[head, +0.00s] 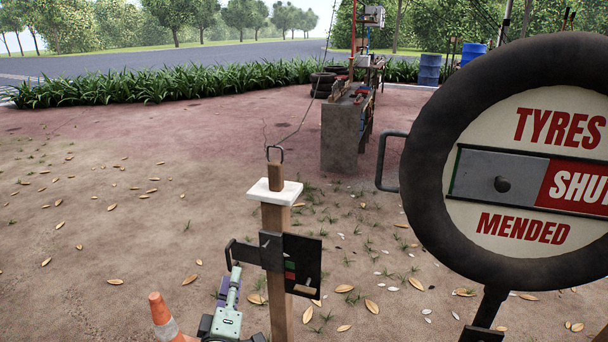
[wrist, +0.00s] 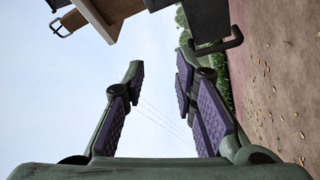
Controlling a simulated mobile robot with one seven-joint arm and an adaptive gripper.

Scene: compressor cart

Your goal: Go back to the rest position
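My gripper (head: 230,282) is low in the head view, just left of the wooden post (head: 278,222) and below a dark handle (head: 241,256) on the post's switch box (head: 302,262). In the wrist view my gripper (wrist: 160,72) has its two purple-padded fingers apart, with only sky and thin wires seen between them. The handle (wrist: 232,40) shows there past the right finger's tip, outside the gap. Whether a finger touches it is hard to tell.
A tyre sign (head: 430,150) with a side handle (head: 383,162) stands close on the right. An orange cone (head: 163,315) is beside my arm at lower left. A workbench (head: 341,135) stands farther back. The leaf-strewn ground to the left is open.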

